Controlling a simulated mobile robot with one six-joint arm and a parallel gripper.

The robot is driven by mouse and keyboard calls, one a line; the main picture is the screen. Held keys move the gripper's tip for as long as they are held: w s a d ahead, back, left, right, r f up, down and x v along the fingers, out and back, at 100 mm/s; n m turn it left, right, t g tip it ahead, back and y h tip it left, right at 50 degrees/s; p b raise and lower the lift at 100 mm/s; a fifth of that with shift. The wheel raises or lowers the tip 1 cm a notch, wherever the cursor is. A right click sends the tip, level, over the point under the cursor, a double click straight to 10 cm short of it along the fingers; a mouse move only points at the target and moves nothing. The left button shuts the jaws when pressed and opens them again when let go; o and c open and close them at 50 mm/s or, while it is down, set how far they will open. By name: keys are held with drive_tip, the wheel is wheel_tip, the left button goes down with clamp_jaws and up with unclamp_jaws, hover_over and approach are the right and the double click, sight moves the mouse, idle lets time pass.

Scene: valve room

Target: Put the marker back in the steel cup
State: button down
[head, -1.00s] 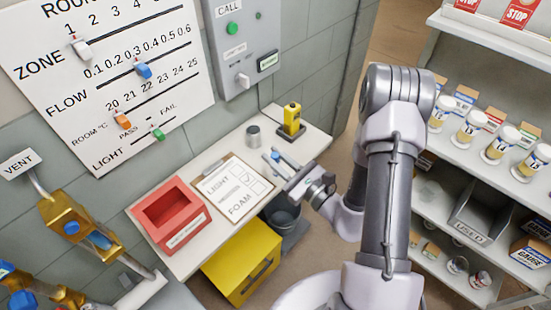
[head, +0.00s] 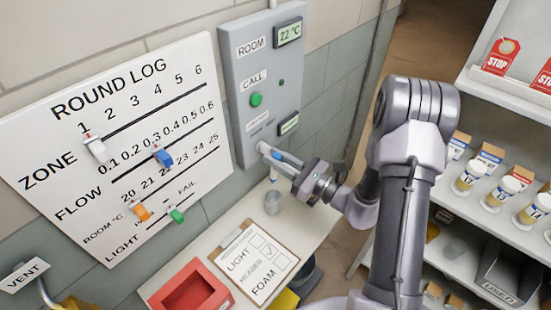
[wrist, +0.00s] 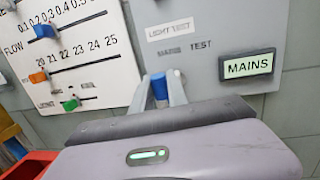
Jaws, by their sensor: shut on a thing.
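My gripper (head: 272,160) is raised above the table in front of the grey panel. It is shut on the marker (head: 274,173), which hangs below the fingers, roughly upright. In the wrist view the marker's blue end (wrist: 160,87) shows between the two fingers (wrist: 161,94). The steel cup (head: 273,203) stands on the white table just below the marker in the head view. I see a gap between marker and cup, but the depth between them is hard to judge. The cup is not in the wrist view.
A clipboard (head: 243,262) and a red bin (head: 188,294) lie left of the cup. The round log board (head: 70,105) hangs to the left, shelves (head: 490,225) stand right.

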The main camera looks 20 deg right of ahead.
wheel_tip(320, 180, down, 10)
drive_tip(key=b, duration=0.8)
drive_tip(key=c, duration=1.2)
unclamp_jaws()
drive_tip(key=p+v, duration=0.3)
drive_tip(key=v, duration=1.4)
drive_tip(key=shift+d, duration=0.25)
drive_tip(key=shift+s+f, duration=0.1)
drive_tip(key=shift+s, duration=0.05)
